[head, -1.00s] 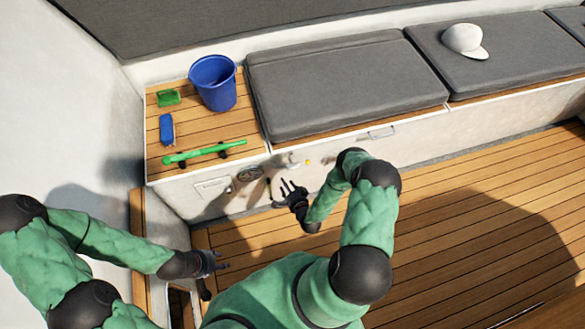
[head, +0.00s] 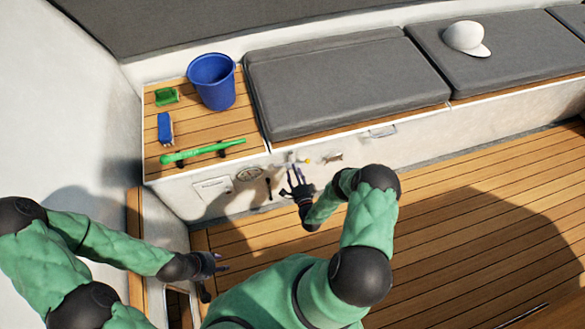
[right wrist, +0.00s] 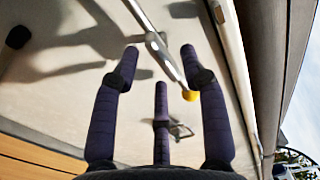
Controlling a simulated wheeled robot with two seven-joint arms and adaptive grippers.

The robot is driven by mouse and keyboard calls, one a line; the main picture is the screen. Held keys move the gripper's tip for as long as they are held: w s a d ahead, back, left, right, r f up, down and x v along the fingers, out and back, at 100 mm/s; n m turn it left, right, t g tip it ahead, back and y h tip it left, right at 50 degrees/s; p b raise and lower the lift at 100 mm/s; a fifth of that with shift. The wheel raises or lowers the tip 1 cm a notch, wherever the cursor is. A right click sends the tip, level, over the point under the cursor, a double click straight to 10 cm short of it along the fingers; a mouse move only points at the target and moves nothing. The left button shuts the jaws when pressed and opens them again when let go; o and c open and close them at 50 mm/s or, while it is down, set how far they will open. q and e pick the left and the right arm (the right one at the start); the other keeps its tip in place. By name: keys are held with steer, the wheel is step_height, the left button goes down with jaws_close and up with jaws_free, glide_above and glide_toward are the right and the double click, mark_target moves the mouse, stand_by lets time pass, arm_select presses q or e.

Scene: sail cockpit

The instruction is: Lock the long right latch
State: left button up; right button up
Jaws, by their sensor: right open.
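The long latch (right wrist: 172,65) is a slim metal lever with a yellow knob at its end, on the white locker front. In the head view its yellow knob (head: 307,160) shows just under the bench edge. My right gripper (head: 296,178) is open and empty, just below the latch.
A black handle (head: 268,188), a round fitting (head: 248,174) and a metal catch (head: 335,156) sit on the same locker front.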

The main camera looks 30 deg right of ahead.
mark_target(291, 162)
steer(key=shift+b+x, duration=0.3)
steer(key=shift+x, duration=1.35)
jaws_close()
steer(key=shift+s, duration=0.1)
